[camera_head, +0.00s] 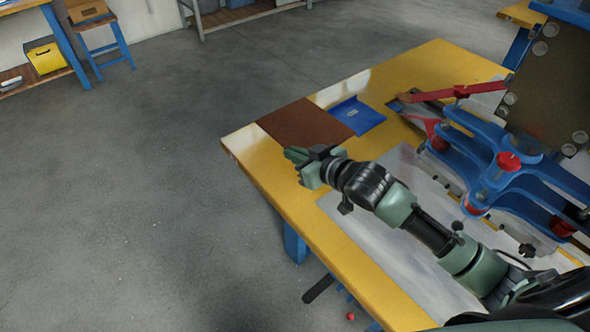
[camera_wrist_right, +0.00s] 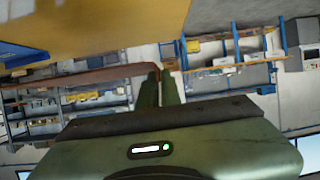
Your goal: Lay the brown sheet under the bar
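The brown sheet (camera_head: 303,121) lies flat by the far left corner of the yellow table. My right gripper (camera_head: 292,156) is just in front of the sheet's near edge, over the table's left edge. A blue frame (camera_head: 480,150) with red knobs and a red bar (camera_head: 465,91) stands on the right. The left gripper is out of view.
A blue tray (camera_head: 357,115) sits right of the sheet. A pale plate (camera_head: 365,235) covers the table (camera_head: 300,222) middle, under my right arm. Grey floor (camera_head: 140,210) is open on the left. A blue stool (camera_head: 103,45) and shelves stand far back.

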